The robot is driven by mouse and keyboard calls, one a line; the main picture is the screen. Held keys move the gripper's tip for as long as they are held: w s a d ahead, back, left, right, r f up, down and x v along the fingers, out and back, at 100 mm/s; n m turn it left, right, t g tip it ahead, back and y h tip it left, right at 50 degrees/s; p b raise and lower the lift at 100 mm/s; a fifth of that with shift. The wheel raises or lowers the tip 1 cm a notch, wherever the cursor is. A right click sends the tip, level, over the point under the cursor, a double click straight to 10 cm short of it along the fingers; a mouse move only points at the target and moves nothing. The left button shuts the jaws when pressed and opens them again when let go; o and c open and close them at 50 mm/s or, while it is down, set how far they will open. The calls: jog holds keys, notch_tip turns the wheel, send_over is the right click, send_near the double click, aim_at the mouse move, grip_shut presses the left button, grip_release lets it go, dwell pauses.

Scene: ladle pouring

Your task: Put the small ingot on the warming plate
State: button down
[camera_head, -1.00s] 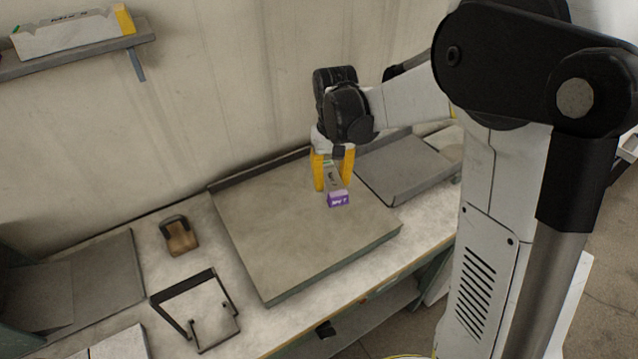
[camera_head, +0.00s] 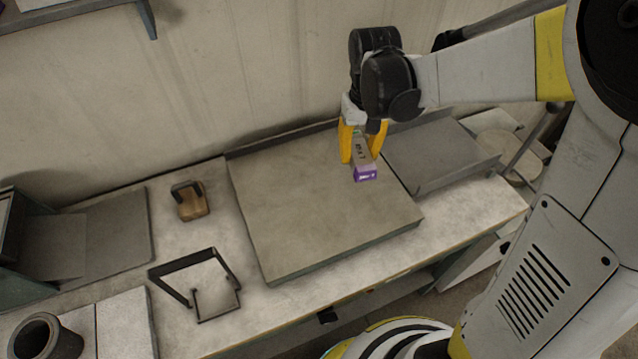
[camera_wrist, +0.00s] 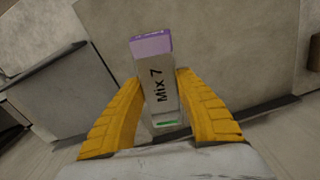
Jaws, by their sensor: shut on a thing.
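A small grey bar-shaped ingot (camera_head: 366,174) with a purple end is held between the yellow fingers of my gripper (camera_head: 361,156). In the wrist view the ingot (camera_wrist: 157,90) shows the text "Mix 7", its purple end pointing away from the palm. My gripper (camera_wrist: 158,86) is shut on its sides. In the head view the ingot appears over the right part of a large flat grey plate (camera_head: 310,200), which looks like the warming plate. I cannot tell how high it is above the surface.
A lower grey slab (camera_head: 440,155) lies right of the large plate, with a pale round disc (camera_head: 510,150) beyond it. A brown block with a dark handle (camera_head: 190,200) and a black wire frame (camera_head: 200,285) stand left. A dark cylinder (camera_head: 45,338) is at bottom left. The wall rises behind.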

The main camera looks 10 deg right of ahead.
jog(key=s+a+r+n+p, duration=0.1)
jog(key=s+a+r+p, duration=0.15)
jog(key=s, duration=0.45)
jog(key=s+a+r+n+p, duration=0.1)
jog(key=s+a, duration=0.2)
jog(key=s, duration=0.3)
jog(key=b, duration=0.5)
send_over(314, 197)
notch_tip(314, 197, down, 8)
jog(key=shift+w+r, duration=0.1)
jog(key=shift+r, duration=0.05)
jog(key=shift+f+b, duration=0.9)
jog(key=shift+f, duration=1.05)
jog(key=shift+f, duration=0.1)
jog(key=c, duration=1)
grip_release()
jog(key=shift+o, duration=0.2)
